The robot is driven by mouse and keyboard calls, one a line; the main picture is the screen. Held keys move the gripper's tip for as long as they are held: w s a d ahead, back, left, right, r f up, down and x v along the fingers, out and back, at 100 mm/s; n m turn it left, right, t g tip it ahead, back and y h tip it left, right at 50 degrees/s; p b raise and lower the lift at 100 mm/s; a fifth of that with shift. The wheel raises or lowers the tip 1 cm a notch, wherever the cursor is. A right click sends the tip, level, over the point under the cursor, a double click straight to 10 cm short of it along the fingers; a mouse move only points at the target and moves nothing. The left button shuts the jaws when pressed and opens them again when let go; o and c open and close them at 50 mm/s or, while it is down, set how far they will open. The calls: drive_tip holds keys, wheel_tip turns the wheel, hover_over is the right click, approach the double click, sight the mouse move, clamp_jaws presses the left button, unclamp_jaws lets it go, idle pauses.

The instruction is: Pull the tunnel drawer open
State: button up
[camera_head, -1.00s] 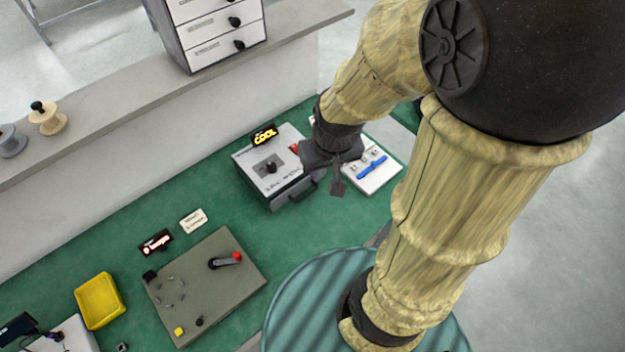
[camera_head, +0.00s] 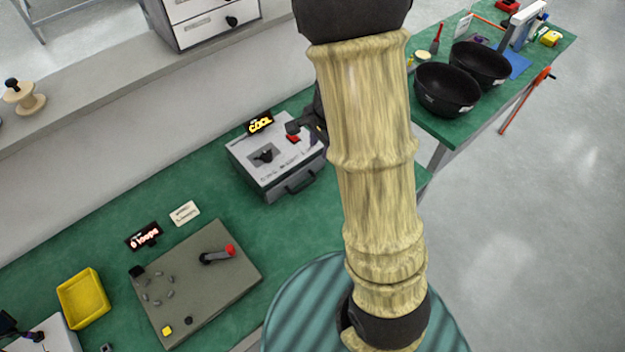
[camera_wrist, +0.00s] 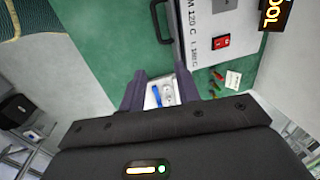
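The tunnel unit is a light grey box (camera_head: 250,153) with a dark knob on top and a lit COOL sign (camera_head: 260,123) behind it. Its drawer front, low on the near side, carries a dark bar handle (camera_head: 300,182) and looks shut. In the wrist view the handle (camera_wrist: 157,24) is at the top, beyond and above my fingers. My gripper (camera_wrist: 160,87) is open and empty, apart from the handle. In the head view my arm hides most of the gripper; a dark part of it shows by the box's right back corner.
A white tray with a blue piece (camera_wrist: 156,95) shows between my fingers, at a distance. A grey panel (camera_head: 200,285) with a red-tipped lever and a yellow bin (camera_head: 84,298) lie left on the green bench. Black bowls (camera_head: 447,89) stand on the right bench.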

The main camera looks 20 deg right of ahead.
drive_tip(key=b, duration=0.4)
approach(311, 180)
drive_tip(key=f, duration=0.5)
drive_tip(key=w+f, duration=0.1)
drive_tip(key=f, duration=0.1)
drive_tip(key=shift+w+a+f, duration=0.1)
drive_tip(key=shift+a+f, duration=0.1)
drive_tip(key=shift+f, duration=0.2)
clamp_jaws()
